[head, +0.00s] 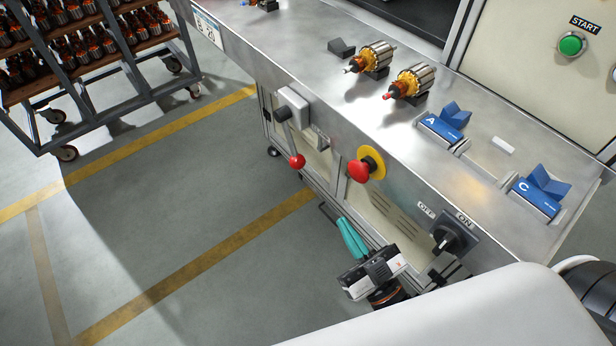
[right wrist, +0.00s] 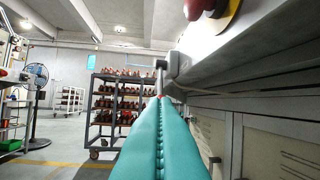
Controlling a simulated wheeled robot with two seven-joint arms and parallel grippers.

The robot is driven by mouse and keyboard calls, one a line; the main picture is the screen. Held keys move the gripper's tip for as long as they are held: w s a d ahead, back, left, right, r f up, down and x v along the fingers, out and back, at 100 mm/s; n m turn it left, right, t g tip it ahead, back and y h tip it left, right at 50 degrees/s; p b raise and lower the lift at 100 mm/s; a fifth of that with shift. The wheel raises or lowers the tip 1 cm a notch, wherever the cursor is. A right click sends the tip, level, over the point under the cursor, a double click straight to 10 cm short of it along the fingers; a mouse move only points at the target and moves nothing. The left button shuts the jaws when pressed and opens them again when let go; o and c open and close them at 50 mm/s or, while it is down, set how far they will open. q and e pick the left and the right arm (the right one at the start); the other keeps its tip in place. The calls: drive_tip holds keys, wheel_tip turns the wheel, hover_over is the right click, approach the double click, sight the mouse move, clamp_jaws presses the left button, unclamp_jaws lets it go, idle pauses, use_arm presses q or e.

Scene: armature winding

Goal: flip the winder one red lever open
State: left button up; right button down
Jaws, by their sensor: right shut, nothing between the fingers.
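The red lever (head: 297,161) is a red ball on a grey arm, hanging down from a grey switch box (head: 292,107) on the front face of the steel bench. The switch box also shows in the right wrist view (right wrist: 172,66), beyond the fingertips, which mostly hide the ball. My right gripper (head: 345,222) has teal fingers pressed together with nothing between them. It is in front of the bench, lower and to the right of the red ball, and apart from it. My left gripper is not in view.
A red emergency button on a yellow base (head: 366,166) juts from the bench front near my right gripper. A black OFF/ON switch (head: 453,238) is further right. Two armatures and blue A and C holders lie on the bench (head: 300,60). A rack cart (head: 110,75) stands at the left.

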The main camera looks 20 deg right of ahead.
drive_tip(key=p, duration=0.2)
approach(296, 155)
wheel_tip(296, 155, up, 3)
drive_tip(key=w, duration=0.1)
drive_tip(key=w+f, duration=0.1)
drive_tip(key=w, duration=0.1)
drive_tip(key=w+a, duration=0.1)
drive_tip(key=shift+w+f, duration=0.15)
drive_tip(key=shift+f, duration=0.05)
